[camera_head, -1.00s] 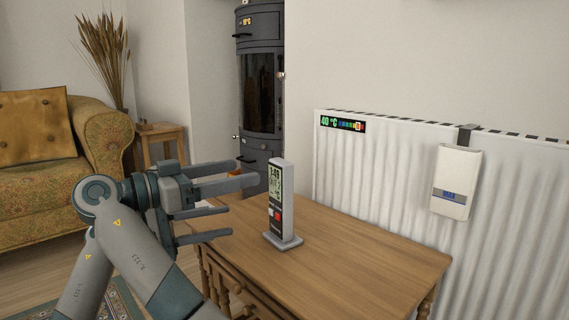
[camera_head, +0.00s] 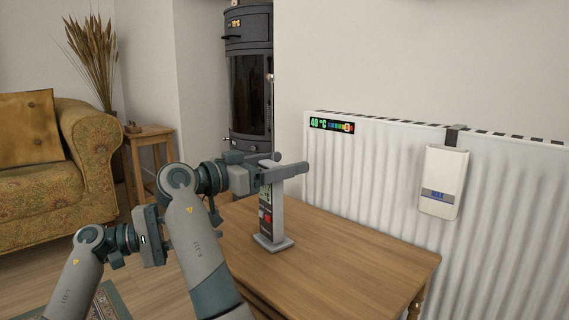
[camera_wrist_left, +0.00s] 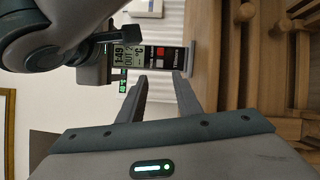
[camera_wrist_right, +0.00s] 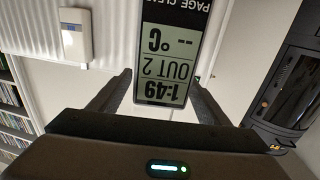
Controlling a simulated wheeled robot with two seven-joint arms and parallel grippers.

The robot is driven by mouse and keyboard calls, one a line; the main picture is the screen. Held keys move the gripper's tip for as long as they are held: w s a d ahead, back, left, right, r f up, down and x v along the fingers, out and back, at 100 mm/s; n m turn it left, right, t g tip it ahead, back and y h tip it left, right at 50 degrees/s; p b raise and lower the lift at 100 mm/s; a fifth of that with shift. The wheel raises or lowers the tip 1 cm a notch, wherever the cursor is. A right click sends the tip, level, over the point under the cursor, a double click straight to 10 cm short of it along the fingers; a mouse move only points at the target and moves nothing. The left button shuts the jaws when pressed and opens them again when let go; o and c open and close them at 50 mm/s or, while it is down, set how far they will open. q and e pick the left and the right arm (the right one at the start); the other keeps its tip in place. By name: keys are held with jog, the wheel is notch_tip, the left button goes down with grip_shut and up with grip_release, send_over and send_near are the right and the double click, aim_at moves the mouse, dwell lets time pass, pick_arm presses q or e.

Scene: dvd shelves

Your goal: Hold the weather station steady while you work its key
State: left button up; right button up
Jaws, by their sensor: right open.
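The weather station (camera_head: 265,215) is a tall, narrow grey and black unit standing upright on its foot on the wooden table. Its display (camera_wrist_right: 168,62) reads 1:49 and OUT 2. A red key (camera_wrist_left: 160,51) shows below the display in the left wrist view. My right gripper (camera_head: 283,164) is open at the top of the station, its fingers on either side; contact cannot be told. My left gripper (camera_wrist_left: 160,98) is open and empty, facing the station's lower part from a distance. In the head view its fingers are hidden behind my right arm.
The wooden table (camera_head: 350,262) is otherwise bare. A dark stove (camera_head: 248,85), a side table (camera_head: 150,140) and a patterned armchair (camera_head: 88,150) stand farther back.

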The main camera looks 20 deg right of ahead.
jog(key=shift+w+d, duration=0.1)
jog(key=shift+d, duration=0.3)
jog(key=c, duration=1.3)
pick_arm(q)
grip_shut()
pick_arm(e)
jog(key=shift+c, duration=0.7)
